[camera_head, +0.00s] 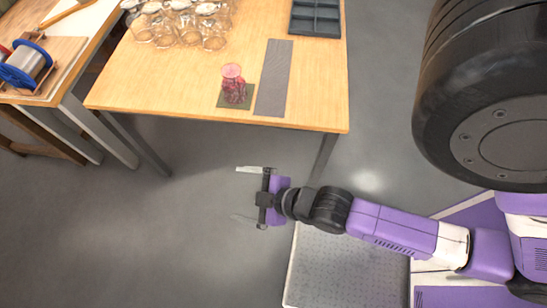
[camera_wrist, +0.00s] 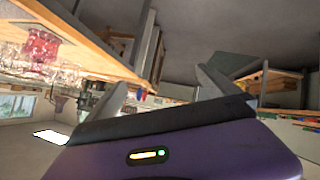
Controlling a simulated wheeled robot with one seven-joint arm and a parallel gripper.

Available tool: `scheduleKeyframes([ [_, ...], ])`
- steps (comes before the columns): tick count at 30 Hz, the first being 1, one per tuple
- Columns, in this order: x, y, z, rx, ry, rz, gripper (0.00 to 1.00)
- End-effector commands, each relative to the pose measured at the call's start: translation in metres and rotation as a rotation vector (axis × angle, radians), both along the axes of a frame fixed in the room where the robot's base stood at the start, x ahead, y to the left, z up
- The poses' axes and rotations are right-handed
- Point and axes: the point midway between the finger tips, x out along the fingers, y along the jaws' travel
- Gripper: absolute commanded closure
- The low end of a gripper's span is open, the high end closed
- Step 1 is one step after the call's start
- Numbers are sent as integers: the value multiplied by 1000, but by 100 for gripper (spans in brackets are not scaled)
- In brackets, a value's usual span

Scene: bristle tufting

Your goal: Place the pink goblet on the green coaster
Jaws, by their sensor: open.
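The pink goblet (camera_head: 233,84) is a translucent glass standing on the wooden table near its front edge. The green coaster (camera_head: 221,100) is a dark green square, and the goblet stands on it. The goblet also shows at the upper left of the wrist view (camera_wrist: 42,46), in a tilted picture. My gripper (camera_head: 249,193) is open and empty, out in front of the table over the floor, apart from the goblet. Its two fingers point left in the head view.
A grey strip (camera_head: 273,80) lies just right of the coaster. Several clear glasses (camera_head: 180,22) stand at the table's back left, and a dark compartment tray (camera_head: 316,17) at the back right. A second bench (camera_head: 62,80) with a blue spool (camera_head: 26,66) stands left. The table's front left is clear.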

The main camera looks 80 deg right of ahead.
Motion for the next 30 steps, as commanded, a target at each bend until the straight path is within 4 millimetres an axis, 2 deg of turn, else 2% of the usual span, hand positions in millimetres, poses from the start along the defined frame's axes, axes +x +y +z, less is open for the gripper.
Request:
scheduleKeyframes([
  [1, -18, 9, 17, 41, -37, -3, 1],
  [6, -57, 27, 85, 202, -193, -21, 1],
  [9, -72, 33, 121, 286, -261, -18, 1],
  [13, -82, 38, 152, 362, -317, -15, 1],
  [17, -86, 39, 164, 394, -339, -13, 1],
  [24, -86, 39, 164, 397, -341, -14, 1],
  [26, -86, 39, 162, 397, -341, -14, 1],
  [30, -86, 39, 145, 396, -341, -13, 1],
])
